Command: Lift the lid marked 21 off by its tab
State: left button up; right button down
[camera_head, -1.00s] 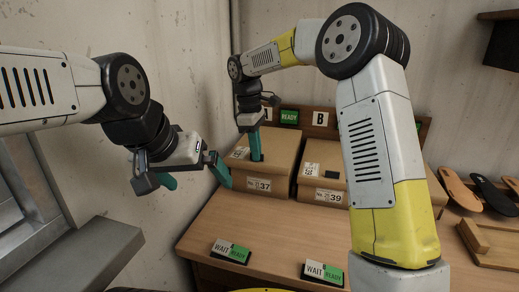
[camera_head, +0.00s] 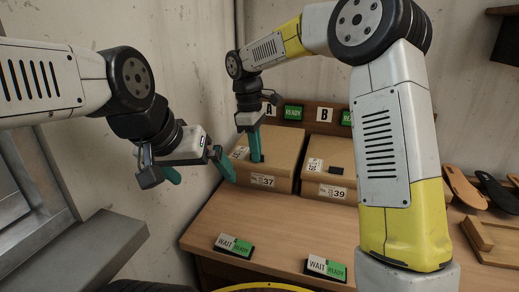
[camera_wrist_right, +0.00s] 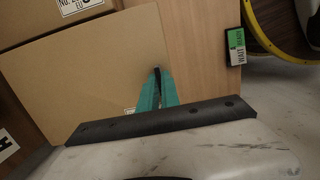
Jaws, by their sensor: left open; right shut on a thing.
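A brown cardboard box with a front label that looks like 37 (camera_head: 262,180) stands at the back left of the bench. Its lid (camera_head: 285,147) appears to lie flat on it; the lid's label (camera_head: 240,153) is too small to read, so I cannot confirm 21. My right gripper (camera_head: 256,157) points down at this lid and is shut on its small dark tab, which shows between the teal fingers in the right wrist view (camera_wrist_right: 157,76). The lid (camera_wrist_right: 75,75) fills much of that view. My left gripper (camera_head: 196,172) is open and empty, left of the box.
A second box marked 39 (camera_head: 330,190) stands close on the right. WAIT/READY signs (camera_head: 233,246) (camera_head: 326,268) lie along the bench's front. The bench (camera_head: 290,225) between is clear. Sandal soles (camera_head: 465,188) and a wooden block (camera_head: 478,234) are at right. A grey metal structure (camera_head: 85,255) is at left.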

jog(key=s+a+r, duration=0.2)
jog(key=s, duration=0.6)
jog(key=shift+s, duration=0.4)
dwell(1.0)
jog(key=shift+a, duration=0.1)
jog(key=shift+s+r, duration=0.1)
jog(key=s+a+r, duration=0.2)
jog(key=s+r, duration=0.1)
jog(key=s, duration=0.4)
jog(key=shift+s, duration=0.25)
dwell(0.9)
dwell(0.4)
